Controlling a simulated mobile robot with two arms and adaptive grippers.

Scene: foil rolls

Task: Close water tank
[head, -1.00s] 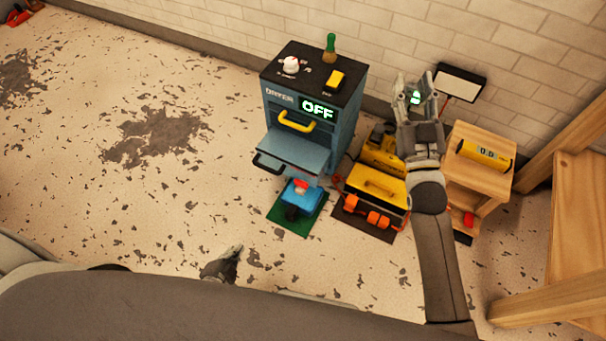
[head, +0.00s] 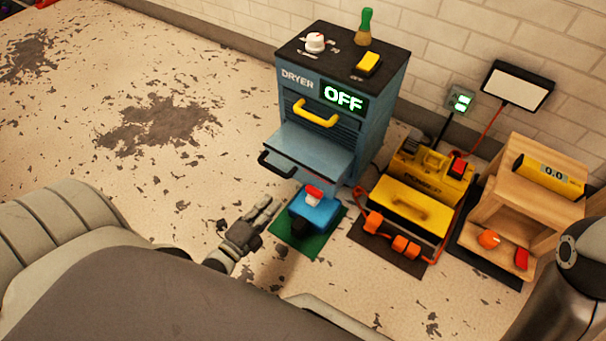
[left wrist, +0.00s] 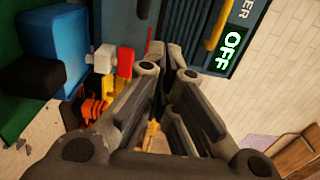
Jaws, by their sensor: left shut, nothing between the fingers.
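The water tank looks to be the open blue-grey drawer (head: 310,149) low on the dryer (head: 345,115). It sticks out to the front left and has a black handle (head: 275,166). My left gripper (head: 271,203) is shut and empty, just in front of and below the handle, apart from it. In the left wrist view the closed fingers (left wrist: 168,70) point toward the dryer. My right gripper is out of view.
A blue box with a red top (head: 314,215) stands on a green mat below the drawer. A yellow toolbox (head: 405,205) and a wooden stand (head: 530,200) are to the right. The dryer display reads OFF. Open floor lies to the left.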

